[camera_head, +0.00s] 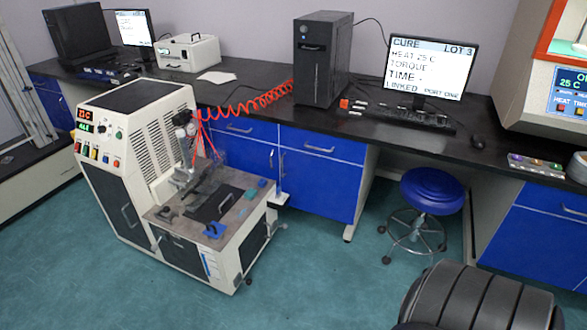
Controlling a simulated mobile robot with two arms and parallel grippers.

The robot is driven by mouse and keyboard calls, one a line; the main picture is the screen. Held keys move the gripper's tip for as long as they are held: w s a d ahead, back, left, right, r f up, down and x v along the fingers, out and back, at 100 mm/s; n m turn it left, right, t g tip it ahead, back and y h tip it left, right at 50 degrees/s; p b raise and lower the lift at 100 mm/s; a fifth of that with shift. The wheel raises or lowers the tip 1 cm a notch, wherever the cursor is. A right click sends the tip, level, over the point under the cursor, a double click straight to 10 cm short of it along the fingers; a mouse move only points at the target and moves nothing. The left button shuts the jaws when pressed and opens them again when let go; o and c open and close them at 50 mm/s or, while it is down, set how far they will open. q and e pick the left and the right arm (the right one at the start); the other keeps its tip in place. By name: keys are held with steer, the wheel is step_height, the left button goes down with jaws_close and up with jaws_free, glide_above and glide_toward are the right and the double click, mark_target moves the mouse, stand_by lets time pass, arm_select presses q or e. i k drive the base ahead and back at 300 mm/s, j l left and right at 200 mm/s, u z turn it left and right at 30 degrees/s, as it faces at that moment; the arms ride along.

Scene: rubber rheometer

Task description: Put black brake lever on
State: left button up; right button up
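I cannot single out a black brake lever with certainty. A white wheeled machine (150,160) stands on the floor at left, with a worktop (165,215) and small casters. A dark caster (247,281) shows under its right side; any lever there is too small to tell. A black plate with a handle (225,203) lies on the worktop, beside a blue block (214,230). Neither of my grippers shows in the head view.
A black-topped bench with blue cabinets (320,170) runs along the wall, bearing a computer tower (321,60) and a monitor (430,68). A blue stool (432,190) stands before it. A dark ribbed object (480,300) fills the lower right. Green floor (320,270) is clear between.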

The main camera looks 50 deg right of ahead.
mark_target(248, 281)
steer(key=z, duration=1.05)
